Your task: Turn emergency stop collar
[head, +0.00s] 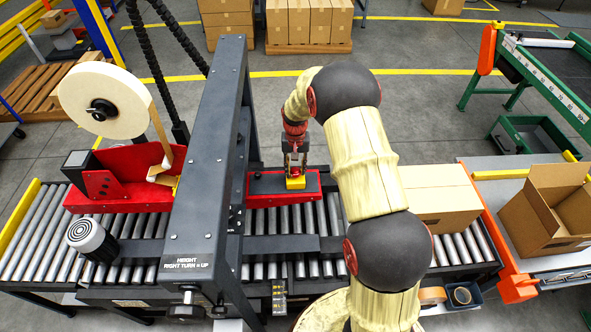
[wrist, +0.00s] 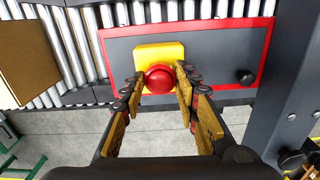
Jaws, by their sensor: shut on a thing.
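The emergency stop is a red round collar (wrist: 159,79) on a yellow box (wrist: 172,54), mounted on a dark grey panel with a red border (wrist: 218,48). My gripper (wrist: 160,84) has its fingers on both sides of the red collar in the wrist view and is shut on it. In the head view my gripper (head: 295,165) points down at the yellow box (head: 295,183), and its fingers hide most of the red collar there.
A dark upright frame (head: 206,150) stands close to the left of my gripper. A closed carton (head: 438,200) lies on the rollers to the right, and an open carton (head: 550,215) stands farther right. A tape reel (head: 103,100) is at the left. A black knob (wrist: 245,76) sits on the same panel.

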